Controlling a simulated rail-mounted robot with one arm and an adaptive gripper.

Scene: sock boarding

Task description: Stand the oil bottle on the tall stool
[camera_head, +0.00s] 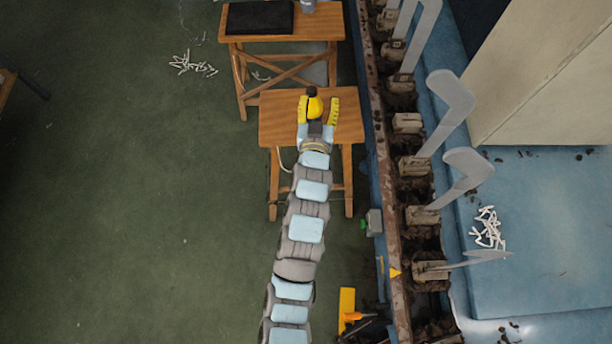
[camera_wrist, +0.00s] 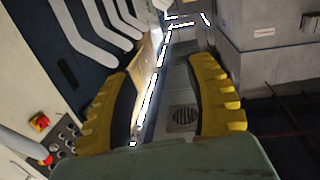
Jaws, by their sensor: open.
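A yellow bottle with a dark cap (camera_head: 314,105), which looks like the oil bottle, appears upright over a wooden stool (camera_head: 350,128) in the head view. My gripper (camera_head: 319,101) is over this stool, with its two yellow fingers apart on either side of the bottle in the picture. I cannot tell whether the fingers touch it or whether its base rests on the stool. The wrist view shows my gripper open (camera_wrist: 163,72), with no bottle visible between the fingers.
A second wooden stool or table (camera_head: 290,37) behind carries a black flat object (camera_head: 260,17) and a grey item. A rusty rail (camera_head: 385,180) with several grey foot-shaped boards (camera_head: 447,108) runs along the right. White scraps lie on the floor. Green floor on the left is mostly clear.

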